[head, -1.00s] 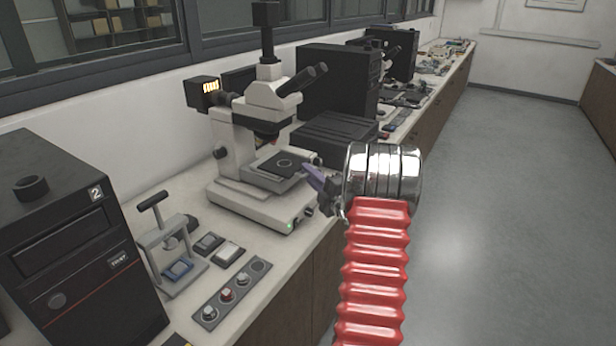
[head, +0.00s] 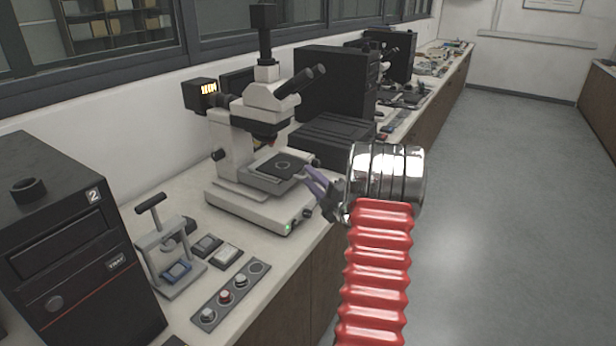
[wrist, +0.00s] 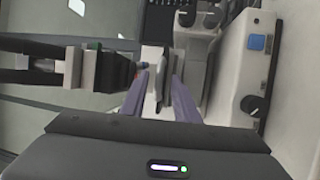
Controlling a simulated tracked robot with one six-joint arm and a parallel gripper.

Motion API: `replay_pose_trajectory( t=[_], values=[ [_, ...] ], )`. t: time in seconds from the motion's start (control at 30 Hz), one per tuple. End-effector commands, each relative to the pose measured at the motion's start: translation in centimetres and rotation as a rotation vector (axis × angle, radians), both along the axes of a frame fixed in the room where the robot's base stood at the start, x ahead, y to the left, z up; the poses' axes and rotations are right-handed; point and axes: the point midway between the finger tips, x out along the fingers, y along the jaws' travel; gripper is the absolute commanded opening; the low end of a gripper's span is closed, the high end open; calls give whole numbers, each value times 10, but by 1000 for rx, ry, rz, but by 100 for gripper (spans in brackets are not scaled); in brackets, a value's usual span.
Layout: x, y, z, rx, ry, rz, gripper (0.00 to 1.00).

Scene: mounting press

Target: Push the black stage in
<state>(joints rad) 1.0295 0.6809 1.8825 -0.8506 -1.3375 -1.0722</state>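The black stage (head: 262,182) is a flat dark plate with a round ring on top, on the white microscope (head: 235,150) under its lenses. My gripper (head: 309,175) has purple fingers and is at the stage's right front side, with the tips close to its edge. In the wrist view my gripper (wrist: 160,76) shows its two fingers apart, so it is open. A dark grey plate edge shows between the fingers, probably the stage. I cannot tell whether the fingers touch it.
The microscope base has a front knob (head: 306,213) below my gripper. A hand press (head: 165,250), small blocks and a strip with round samples (head: 230,290) are on the bench at left front. A black machine (head: 75,250) stands far left. The floor at right is clear.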

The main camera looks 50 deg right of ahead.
Motion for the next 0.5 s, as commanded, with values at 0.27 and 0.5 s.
replay_pose_trajectory(
  t=[0.27, 0.5],
  values=[
    [-48, 7, -8, 2, 0, -5, 28],
    [-88, 15, -14, 2, -1, -6, 28]
  ],
)
